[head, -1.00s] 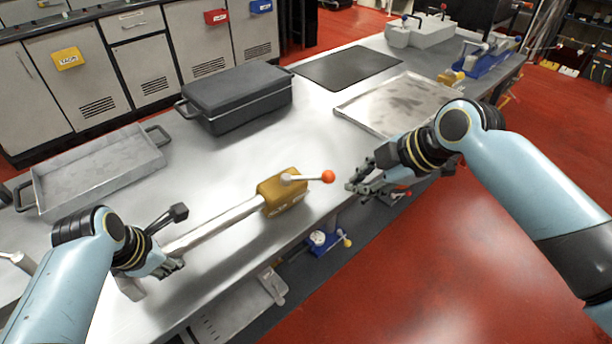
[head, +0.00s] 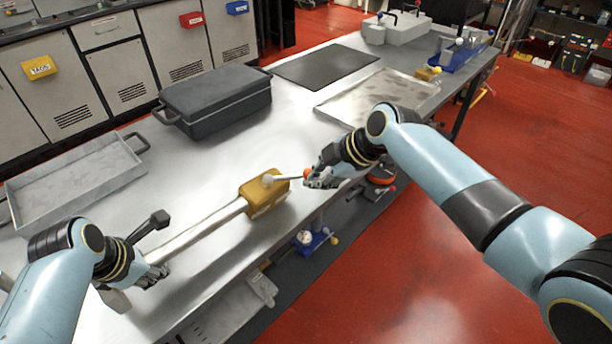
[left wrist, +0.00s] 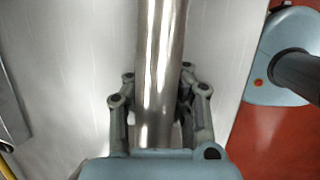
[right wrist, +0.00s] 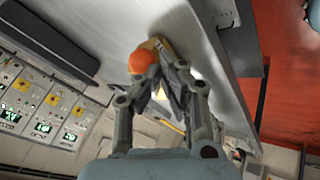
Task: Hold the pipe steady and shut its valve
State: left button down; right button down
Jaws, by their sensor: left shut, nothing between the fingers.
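The steel pipe (head: 205,228) lies along the bench's near edge and ends in a brass valve body (head: 264,196). The valve's lever (head: 288,178) points right to an orange ball knob (head: 307,174). My left gripper (head: 152,277) is at the pipe's left part. In the left wrist view the pipe (left wrist: 160,60) runs between the finger linkages and hides the fingertips; the gripper is shut with nothing gripped. My right gripper (head: 318,181) is at the knob. In the right wrist view the knob (right wrist: 142,62) is by the left finger; whether it is held is unclear.
A dark lidded box (head: 215,100) and a grey tray (head: 75,180) stand behind the pipe. A black mat (head: 325,66) and a flat metal tray (head: 335,108) lie farther back. The bench's near edge runs just below the valve, with red floor beyond.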

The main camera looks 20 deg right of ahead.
pick_arm(q)
jog(key=shift+w+d+r, duration=0.1)
jog(key=shift+d+r, duration=0.05)
pick_arm(e)
jog(key=shift+w+d+r, duration=0.1)
jog(key=shift+w+d, duration=0.1)
jog(key=shift+w, duration=0.35)
jog(key=shift+w+d, duration=0.15)
jog(key=shift+w, duration=0.35)
jog(key=shift+w+d, duration=0.2)
jog(key=shift+w, duration=0.2)
jog(key=shift+s, duration=0.1)
jog(key=s+d+r, duration=0.3)
jog(key=s+r, duration=0.5)
jog(key=shift+s+d, duration=0.3)
jog(key=shift+d, duration=0.1)
pick_arm(q)
jog(key=c, duration=1.3)
grip_release()
